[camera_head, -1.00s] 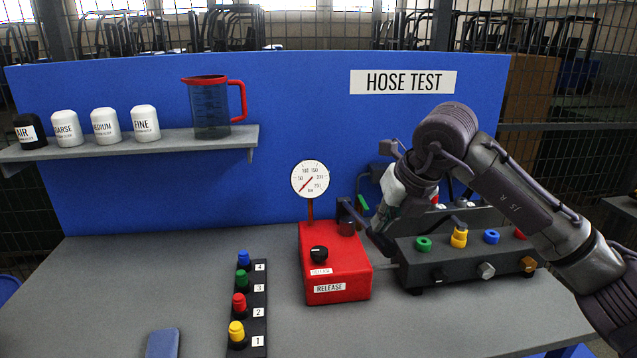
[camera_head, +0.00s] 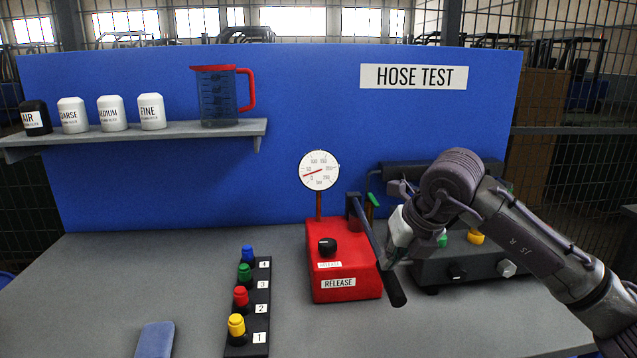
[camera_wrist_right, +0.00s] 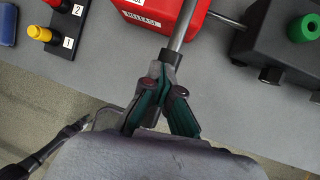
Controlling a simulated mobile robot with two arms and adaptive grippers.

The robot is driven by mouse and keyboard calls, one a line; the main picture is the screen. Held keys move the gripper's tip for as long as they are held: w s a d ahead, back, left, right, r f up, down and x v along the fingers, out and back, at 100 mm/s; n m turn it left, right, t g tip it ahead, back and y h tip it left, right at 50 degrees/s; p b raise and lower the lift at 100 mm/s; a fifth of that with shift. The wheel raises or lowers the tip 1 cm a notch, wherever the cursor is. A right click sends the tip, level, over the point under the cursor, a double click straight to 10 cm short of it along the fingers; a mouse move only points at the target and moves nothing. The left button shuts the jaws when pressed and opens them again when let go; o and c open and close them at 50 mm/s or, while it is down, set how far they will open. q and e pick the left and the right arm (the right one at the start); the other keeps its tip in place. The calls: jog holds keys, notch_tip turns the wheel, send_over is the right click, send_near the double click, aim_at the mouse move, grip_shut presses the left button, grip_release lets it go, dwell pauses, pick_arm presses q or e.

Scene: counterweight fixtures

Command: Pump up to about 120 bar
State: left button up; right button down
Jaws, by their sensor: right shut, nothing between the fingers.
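The red hand pump (camera_head: 343,277) stands on the bench, with a black release knob (camera_head: 327,247) on top. Its round gauge (camera_head: 319,170) has a red needle pointing left and slightly down, at the low end, seemingly below the 50 mark. The pump lever (camera_head: 369,234) slants down toward the front right and ends in a black grip (camera_head: 397,291). My right gripper (camera_head: 391,256) is shut and empty beside the lever. In the right wrist view, its closed fingertips (camera_wrist_right: 168,62) are at the lever rod (camera_wrist_right: 184,25); contact is unclear. My left gripper is not seen.
A dark valve block (camera_head: 460,268) with coloured caps stands right of the pump, partly behind my right arm. A rack (camera_head: 262,300) of coloured plugs stands left. A shelf (camera_head: 140,136) holds bottles and a jug.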

jog(key=shift+p, duration=0.45)
pick_arm(q)
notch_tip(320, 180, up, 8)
jog(key=p, duration=0.7)
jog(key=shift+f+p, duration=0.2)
jog(key=shift+p, duration=0.1)
pick_arm(e)
notch_tip(320, 180, up, 12)
jog(key=shift+f, duration=0.15)
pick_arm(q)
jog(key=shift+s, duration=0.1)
pick_arm(e)
jog(key=shift+f, duration=0.1)
